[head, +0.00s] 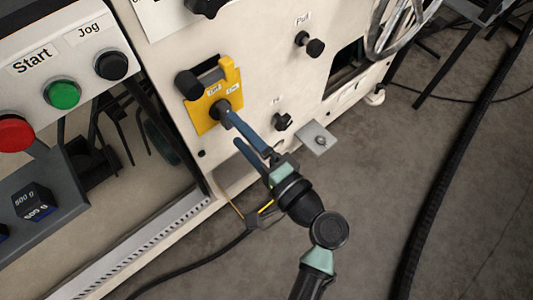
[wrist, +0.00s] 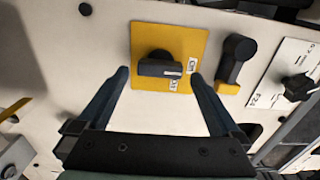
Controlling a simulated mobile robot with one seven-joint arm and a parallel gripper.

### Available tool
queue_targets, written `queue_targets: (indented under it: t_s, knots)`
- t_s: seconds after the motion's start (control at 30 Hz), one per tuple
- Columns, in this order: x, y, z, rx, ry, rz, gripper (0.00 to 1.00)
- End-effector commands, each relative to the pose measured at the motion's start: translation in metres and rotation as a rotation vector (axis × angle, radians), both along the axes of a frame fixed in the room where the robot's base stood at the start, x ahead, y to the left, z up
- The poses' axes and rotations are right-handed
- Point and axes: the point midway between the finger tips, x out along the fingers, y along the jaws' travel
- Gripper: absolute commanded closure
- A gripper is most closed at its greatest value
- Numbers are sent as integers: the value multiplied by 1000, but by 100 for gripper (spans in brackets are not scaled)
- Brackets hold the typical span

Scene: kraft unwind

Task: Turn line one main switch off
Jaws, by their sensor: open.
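The main switch is a black rotary knob (wrist: 160,66) on a yellow plate (wrist: 145,37) with small white labels. In the wrist view the labels sit at the knob's lower right and right. In the head view the knob (head: 223,105) and yellow plate (head: 232,72) are on the cream machine panel. My gripper (wrist: 159,75) is open, with its fingers pointing at the panel. In the wrist view one fingertip shows on each side of the knob, with gaps between. In the head view one finger overlaps the knob; I cannot tell whether it touches.
A black lever handle (wrist: 236,55) stands beside the plate. A black knob (head: 283,122) and a grey bracket (head: 317,139) are near my gripper. Start (head: 62,94), Jog (head: 111,65) and red (head: 14,132) buttons are at left. Open floor lies right, with a thick black hose (head: 432,190).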

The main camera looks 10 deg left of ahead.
Motion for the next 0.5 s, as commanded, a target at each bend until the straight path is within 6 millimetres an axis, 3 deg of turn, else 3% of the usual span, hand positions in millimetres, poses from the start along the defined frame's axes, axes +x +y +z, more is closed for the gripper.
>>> queue_targets:
  t_s: [0.23, 0.5]
  knots:
    - [-35, -46, 3, 0, 3, -6, 0]
    - [-57, -74, 1, -2, 0, -2, 0]
